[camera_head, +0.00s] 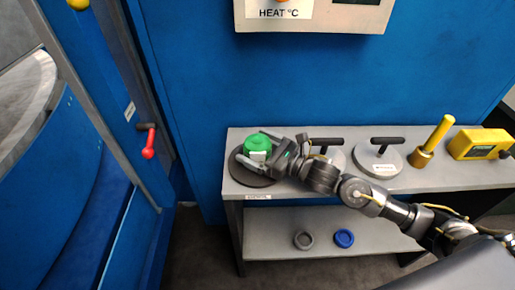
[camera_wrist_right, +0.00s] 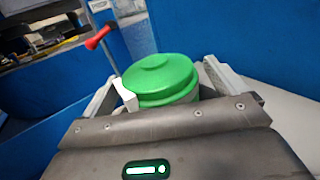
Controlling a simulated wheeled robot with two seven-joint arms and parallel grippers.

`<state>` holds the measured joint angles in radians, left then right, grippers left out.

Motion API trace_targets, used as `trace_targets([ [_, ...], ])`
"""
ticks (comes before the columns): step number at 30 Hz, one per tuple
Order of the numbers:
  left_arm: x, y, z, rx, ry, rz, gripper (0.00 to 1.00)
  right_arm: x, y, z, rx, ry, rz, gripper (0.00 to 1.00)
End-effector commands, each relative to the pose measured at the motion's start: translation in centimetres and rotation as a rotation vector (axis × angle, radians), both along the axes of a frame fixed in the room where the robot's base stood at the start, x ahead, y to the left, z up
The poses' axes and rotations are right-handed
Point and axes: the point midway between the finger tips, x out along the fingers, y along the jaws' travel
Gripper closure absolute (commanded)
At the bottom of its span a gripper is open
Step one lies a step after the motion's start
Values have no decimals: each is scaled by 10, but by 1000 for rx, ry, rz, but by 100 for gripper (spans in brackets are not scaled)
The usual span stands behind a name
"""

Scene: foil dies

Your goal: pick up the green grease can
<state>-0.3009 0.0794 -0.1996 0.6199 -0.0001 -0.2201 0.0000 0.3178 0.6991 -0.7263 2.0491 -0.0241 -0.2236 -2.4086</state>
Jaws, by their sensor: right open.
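The green grease can (camera_head: 257,143) has a round lid and a pale label. It stands upright at the left end of the grey bench, above a dark round disc (camera_head: 240,174). My right gripper (camera_head: 256,143) is open, with one finger on each side of the can. In the right wrist view the can (camera_wrist_right: 161,78) sits between the two fingers (camera_wrist_right: 162,88). Whether the fingers touch it I cannot tell. The can's lower part is hidden behind the gripper body. My left gripper is not in view.
On the bench (camera_head: 433,184) stand grey discs with dark handles (camera_head: 379,160), a yellow-handled tool (camera_head: 432,143) and a yellow box (camera_head: 478,144). A grey ring (camera_head: 303,240) and a blue ring (camera_head: 344,238) lie on the lower shelf. A control box (camera_head: 313,14) hangs above; a red-knobbed lever (camera_head: 148,150) is at left.

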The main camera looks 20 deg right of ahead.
Motion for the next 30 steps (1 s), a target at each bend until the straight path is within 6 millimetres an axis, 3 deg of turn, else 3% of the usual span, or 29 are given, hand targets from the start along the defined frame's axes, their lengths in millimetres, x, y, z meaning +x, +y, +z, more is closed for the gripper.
trace_targets([
  [9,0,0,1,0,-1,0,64,4,4,-1,-1,0,1,5],
  [23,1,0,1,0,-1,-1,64,3,3,-1,-1,0,0,64],
  [30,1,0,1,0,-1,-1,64,4,3,1,1,-2,0,64],
])
